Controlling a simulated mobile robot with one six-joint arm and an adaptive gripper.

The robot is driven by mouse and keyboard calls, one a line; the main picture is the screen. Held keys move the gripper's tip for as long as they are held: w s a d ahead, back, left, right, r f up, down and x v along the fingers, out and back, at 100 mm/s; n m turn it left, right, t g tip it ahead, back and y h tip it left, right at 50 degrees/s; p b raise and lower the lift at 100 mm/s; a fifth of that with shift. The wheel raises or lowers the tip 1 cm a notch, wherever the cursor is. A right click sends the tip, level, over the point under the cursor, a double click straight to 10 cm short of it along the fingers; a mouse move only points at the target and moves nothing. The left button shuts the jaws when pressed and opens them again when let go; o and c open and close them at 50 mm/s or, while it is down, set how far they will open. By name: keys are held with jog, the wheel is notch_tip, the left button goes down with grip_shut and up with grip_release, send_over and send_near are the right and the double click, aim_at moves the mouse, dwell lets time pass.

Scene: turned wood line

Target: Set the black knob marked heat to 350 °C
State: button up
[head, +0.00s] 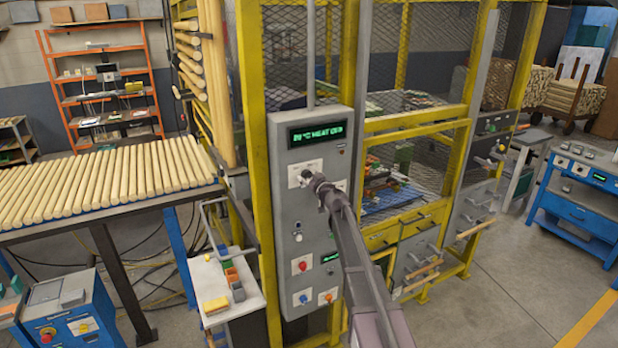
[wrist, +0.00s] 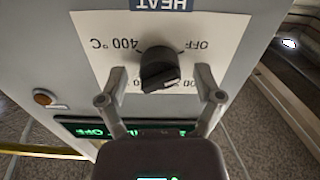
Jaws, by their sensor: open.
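The black knob marked heat (wrist: 158,66) sits on a white plate (wrist: 105,28) with a blue HEAT label, upside down in the wrist view. OFF and 400 °C can be read on its dial. Lower dial marks are partly hidden by the knob and fingers. My gripper (wrist: 160,83) is open, with one finger on each side of the knob and a gap showing at both. In the head view my gripper (head: 316,186) is at the grey panel and hides the knob.
The grey control panel (head: 284,250) has a green-lit display (head: 317,133) at its top, its temperature digits too small to read surely. A red button (head: 302,266) and other controls sit lower.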

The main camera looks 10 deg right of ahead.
jog(key=c, duration=1.2)
jog(key=shift+o, duration=0.2)
